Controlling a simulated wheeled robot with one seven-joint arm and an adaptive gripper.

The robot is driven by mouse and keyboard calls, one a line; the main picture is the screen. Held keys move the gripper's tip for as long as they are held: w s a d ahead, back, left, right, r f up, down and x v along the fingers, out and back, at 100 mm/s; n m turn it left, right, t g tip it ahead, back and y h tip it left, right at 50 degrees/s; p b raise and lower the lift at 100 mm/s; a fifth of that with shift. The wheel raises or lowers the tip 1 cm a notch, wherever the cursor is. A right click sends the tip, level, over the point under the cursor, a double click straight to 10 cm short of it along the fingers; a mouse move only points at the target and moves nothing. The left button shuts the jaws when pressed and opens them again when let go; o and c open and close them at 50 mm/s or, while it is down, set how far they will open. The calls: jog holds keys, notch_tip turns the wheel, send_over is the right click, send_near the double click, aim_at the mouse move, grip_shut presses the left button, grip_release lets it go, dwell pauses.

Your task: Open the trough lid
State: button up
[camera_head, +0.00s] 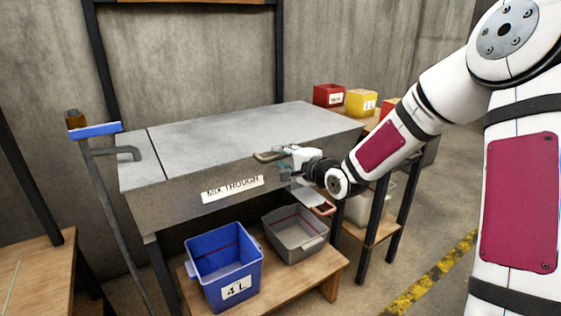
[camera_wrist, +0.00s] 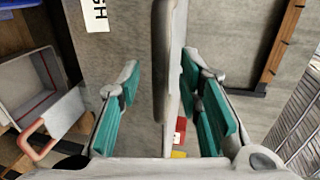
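The mix trough (camera_head: 236,189) is a grey metal box with a "MIX TROUGH" label on its front. Its grey lid (camera_head: 230,128) lies flat and closed on top. A handle (camera_head: 270,156) sticks out from the lid's front edge. My gripper (camera_head: 289,163) is at the handle's right end. In the wrist view, the handle (camera_wrist: 163,60) runs between the two teal-padded fingers of the gripper (camera_wrist: 160,105), with gaps on both sides. The gripper is open and looks clear of the handle.
A blue "4 L" bin (camera_head: 224,262) and a grey bin (camera_head: 295,234) stand on a low wooden shelf (camera_head: 290,282) under the trough. A pipe with a blue bar (camera_head: 96,130) stands at the left. Red (camera_head: 328,95) and yellow (camera_head: 361,103) boxes stand behind on the right.

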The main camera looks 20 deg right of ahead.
jog(key=shift+x, duration=0.9)
grip_shut()
jog(key=shift+r, duration=0.15)
